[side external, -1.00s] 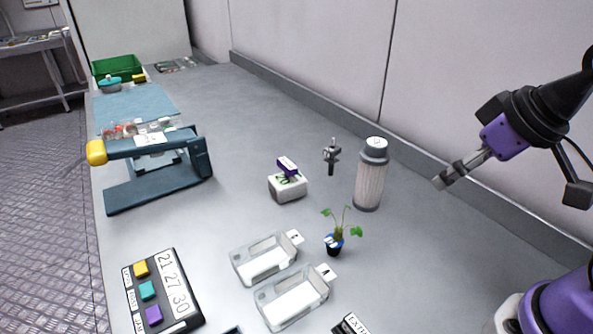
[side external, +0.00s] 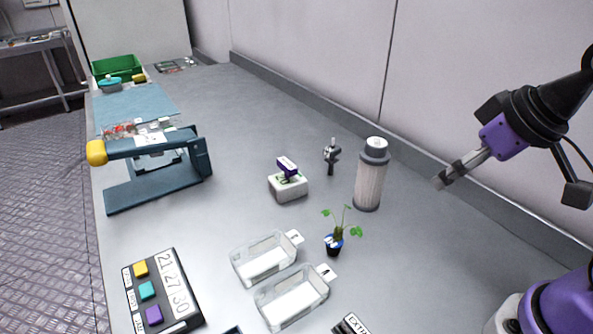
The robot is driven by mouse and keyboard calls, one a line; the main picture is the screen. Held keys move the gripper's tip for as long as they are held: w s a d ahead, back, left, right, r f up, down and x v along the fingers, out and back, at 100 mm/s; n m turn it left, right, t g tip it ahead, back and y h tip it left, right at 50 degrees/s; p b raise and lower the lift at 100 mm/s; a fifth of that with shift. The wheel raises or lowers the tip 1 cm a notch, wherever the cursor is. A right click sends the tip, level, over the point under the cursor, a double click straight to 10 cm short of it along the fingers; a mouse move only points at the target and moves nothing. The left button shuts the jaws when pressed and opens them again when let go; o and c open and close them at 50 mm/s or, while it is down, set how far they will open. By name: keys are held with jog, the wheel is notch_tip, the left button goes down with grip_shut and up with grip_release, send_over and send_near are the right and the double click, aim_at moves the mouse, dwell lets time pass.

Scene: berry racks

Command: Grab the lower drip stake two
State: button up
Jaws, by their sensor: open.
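My gripper (side external: 449,180) hangs in the air at the right, above the bench and well apart from everything on it. It is open and empty. I cannot pick out with certainty a drip stake marked two. A small dark upright fitting with a metal tip (side external: 332,157) stands on the bench left of the grey cylinder. A small potted seedling (side external: 335,240) in a dark blue pot stands in front, with a pale mark on the pot. A white block with a purple top (side external: 288,184) sits to the left of the fitting.
A grey filter-like cylinder (side external: 369,178) stands between my gripper and the fitting. Two clear trays (side external: 268,262) lie in front. A dark press with a yellow knob (side external: 155,165), a button panel (side external: 165,292) and a green crate (side external: 118,68) are at the left. The bench's middle back is clear.

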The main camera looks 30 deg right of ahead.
jog(key=n+g+y, duration=0.2)
jog(key=n, duration=0.3)
send_over(328, 161)
jog(key=s+d, duration=0.2)
jog(key=s, duration=0.3)
notch_tip(328, 161, down, 6)
jog(key=shift+n, duration=0.3)
jog(key=x, duration=0.3)
jog(key=w+x, duration=0.1)
jog(key=x, duration=0.1)
jog(key=shift+w+d+f, duration=0.2)
jog(key=shift+d, duration=0.15)
jog(key=shift+w+x, duration=0.2)
jog(key=shift+x, duration=1.35)
jog(key=shift+w+x, duration=0.25)
jog(key=shift+x, duration=1.3)
jog(key=shift+r, duration=0.2)
jog(key=c, duration=0.7)
